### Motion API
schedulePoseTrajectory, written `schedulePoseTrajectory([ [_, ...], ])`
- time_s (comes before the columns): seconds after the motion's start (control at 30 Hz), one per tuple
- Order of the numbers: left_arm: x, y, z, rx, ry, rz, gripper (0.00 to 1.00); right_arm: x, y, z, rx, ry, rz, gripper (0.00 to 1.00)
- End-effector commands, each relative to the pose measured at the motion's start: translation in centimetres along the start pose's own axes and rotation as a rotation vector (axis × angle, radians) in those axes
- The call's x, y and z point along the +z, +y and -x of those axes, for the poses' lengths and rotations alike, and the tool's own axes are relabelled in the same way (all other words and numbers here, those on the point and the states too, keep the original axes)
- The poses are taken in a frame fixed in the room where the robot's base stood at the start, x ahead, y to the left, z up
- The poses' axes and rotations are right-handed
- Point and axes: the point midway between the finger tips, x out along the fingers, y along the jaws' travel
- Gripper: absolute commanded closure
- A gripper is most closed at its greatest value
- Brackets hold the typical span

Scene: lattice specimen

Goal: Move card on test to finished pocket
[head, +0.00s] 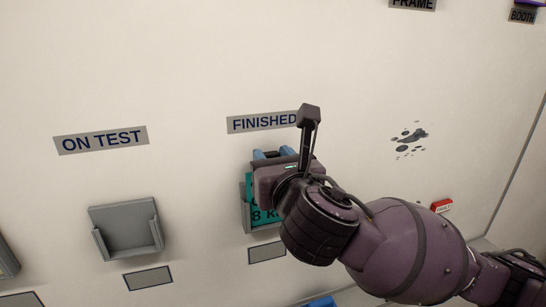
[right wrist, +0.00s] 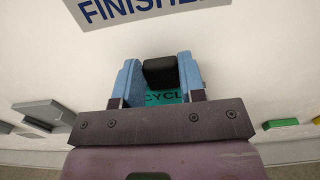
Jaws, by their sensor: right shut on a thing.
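The teal card (head: 258,215) stands in the grey finished pocket (head: 243,205), under the FINISHED sign (head: 262,122); my right arm covers its right part. My right gripper (head: 271,155) is at the card's top edge. In the right wrist view, its blue fingers (right wrist: 160,76) are shut on the card's black grip (right wrist: 160,71), with teal and the letters "CYCL" showing below. Whether the card touches the pocket floor is hidden. The grey on test pocket (head: 127,230), under the ON TEST sign (head: 101,139), is empty. My left gripper is not in view.
Small grey plates sit below the on test pocket (head: 148,278) and the finished pocket (head: 266,253). A red block (head: 441,206) is at right, beyond my arm. Dark stains (head: 409,138) mark the wall. The wall between the two pockets is clear.

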Motion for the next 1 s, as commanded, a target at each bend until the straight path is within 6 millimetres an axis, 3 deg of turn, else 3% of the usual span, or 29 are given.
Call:
schedulePoseTrajectory([
  [0.33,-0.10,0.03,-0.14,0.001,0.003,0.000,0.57,-0.19,-0.01,0.00,0.000,0.000,0.001,0.84],
  [0.37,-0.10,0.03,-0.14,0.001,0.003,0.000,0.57,-0.19,-0.01,0.00,0.000,0.000,0.001,0.58],
  [0.5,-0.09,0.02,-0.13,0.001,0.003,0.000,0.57,-0.18,0.00,0.00,0.000,0.000,0.001,0.37],
  [0.73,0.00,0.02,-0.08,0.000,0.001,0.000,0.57,-0.19,0.00,0.00,0.000,0.000,0.001,0.32],
  [0.9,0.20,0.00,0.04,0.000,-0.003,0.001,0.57,-0.19,0.00,0.00,0.000,0.000,0.001,0.08],
  [1.0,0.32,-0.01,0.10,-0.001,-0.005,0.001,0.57,-0.19,0.00,0.00,0.000,0.000,0.001,0.08],
])
